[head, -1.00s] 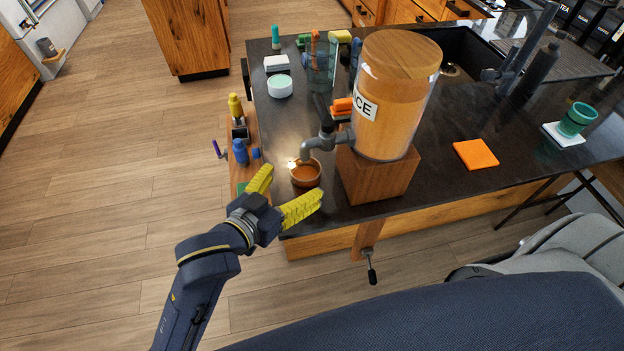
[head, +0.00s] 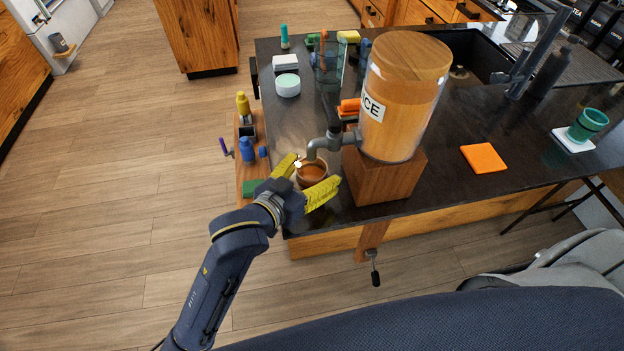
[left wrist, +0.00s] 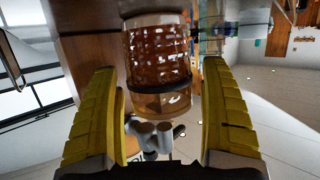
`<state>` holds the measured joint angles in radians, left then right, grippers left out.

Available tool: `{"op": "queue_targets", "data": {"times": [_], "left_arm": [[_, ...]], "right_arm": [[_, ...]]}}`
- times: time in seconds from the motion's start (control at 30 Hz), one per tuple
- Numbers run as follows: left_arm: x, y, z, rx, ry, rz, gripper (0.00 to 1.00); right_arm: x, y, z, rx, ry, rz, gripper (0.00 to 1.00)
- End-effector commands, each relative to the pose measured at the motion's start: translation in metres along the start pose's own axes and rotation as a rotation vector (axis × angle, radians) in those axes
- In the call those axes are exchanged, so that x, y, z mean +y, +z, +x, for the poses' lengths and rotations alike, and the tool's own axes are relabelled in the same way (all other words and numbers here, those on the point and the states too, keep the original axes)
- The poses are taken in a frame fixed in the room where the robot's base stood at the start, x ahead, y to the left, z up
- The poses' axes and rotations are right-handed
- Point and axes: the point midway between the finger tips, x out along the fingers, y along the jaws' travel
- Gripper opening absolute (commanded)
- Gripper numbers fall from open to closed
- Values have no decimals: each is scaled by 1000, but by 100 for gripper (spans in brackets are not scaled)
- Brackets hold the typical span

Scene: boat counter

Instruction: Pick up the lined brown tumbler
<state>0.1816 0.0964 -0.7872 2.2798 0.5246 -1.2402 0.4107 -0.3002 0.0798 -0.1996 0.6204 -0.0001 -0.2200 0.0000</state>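The brown tumbler (head: 312,174) stands upright on the dark counter, under the spout of the juice dispenser. In the left wrist view the brown, patterned tumbler (left wrist: 157,55) fills the space ahead between the fingers. My left gripper (head: 309,178) is open, with one yellow finger on each side of the tumbler. In the left wrist view the gripper (left wrist: 162,75) shows a narrow gap on both sides, so it seems not to grip it. The tumbler's lower front is partly hidden by the gripper in the head view. My right gripper is not in view.
The dispenser (head: 402,105) stands on a wooden block (head: 383,180) just right of the tumbler, its grey spout (head: 330,144) close above. A wooden ledge (head: 246,170) with yellow and blue bottles lies left. An orange square (head: 483,158) and a green cup (head: 587,124) are farther right.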

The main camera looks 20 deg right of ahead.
Motion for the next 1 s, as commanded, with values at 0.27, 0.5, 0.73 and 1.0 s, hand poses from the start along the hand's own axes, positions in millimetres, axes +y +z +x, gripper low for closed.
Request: {"op": "queue_targets", "data": {"times": [0.27, 0.5, 0.73, 1.0], "left_arm": [[0, 0, 0, 0, 0, 0, 46], [0, 0, 0, 0, 0, 0, 18], [0, -1, 0, 2, 0, 0, 12], [2, -17, -3, 6, 5, 4, 12]], "right_arm": [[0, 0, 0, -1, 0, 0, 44], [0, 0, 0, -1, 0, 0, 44], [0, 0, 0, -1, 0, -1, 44], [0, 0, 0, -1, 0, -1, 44]]}}
